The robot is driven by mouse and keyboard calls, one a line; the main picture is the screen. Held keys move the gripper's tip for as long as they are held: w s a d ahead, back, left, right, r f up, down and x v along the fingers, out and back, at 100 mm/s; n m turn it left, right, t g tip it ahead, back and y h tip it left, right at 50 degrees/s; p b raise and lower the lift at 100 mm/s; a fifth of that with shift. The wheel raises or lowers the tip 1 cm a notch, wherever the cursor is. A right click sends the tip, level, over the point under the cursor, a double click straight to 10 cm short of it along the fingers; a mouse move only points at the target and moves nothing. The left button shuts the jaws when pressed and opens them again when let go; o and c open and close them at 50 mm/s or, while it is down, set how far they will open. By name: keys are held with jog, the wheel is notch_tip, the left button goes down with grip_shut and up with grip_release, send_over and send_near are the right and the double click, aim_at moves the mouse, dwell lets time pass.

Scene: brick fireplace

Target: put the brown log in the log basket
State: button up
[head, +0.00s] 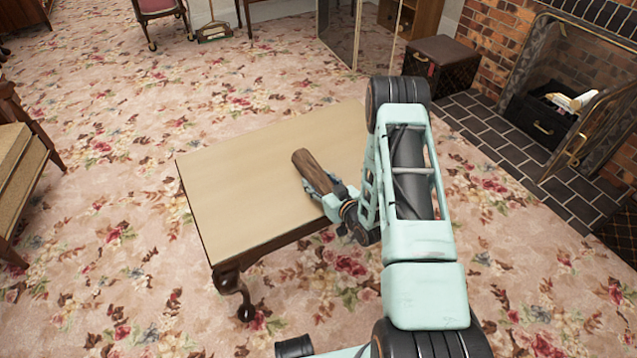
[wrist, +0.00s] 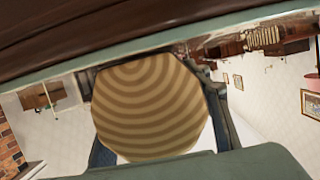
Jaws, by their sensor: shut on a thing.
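The brown log (head: 307,163) is over the right part of the wooden table (head: 235,190). My gripper (head: 322,182) is shut on the log near its lower end, and the log's other end points up and left. I cannot tell whether the log touches the tabletop. In the wrist view the log's round, ringed end (wrist: 150,108) fills the middle between my fingers. A dark open box (head: 540,120) with a brass handle stands in the fireplace and holds pale pieces; it may be the log basket, but I cannot be sure.
A fire screen (head: 598,130) stands at the fireplace's right side. A dark brown chest (head: 440,65) stands left of the hearth tiles (head: 510,140). A chair (head: 20,165) is at the left edge. Carpet between table and hearth is clear.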

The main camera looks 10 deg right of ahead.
jog(key=shift+r, duration=0.1)
jog(key=o, duration=1.5)
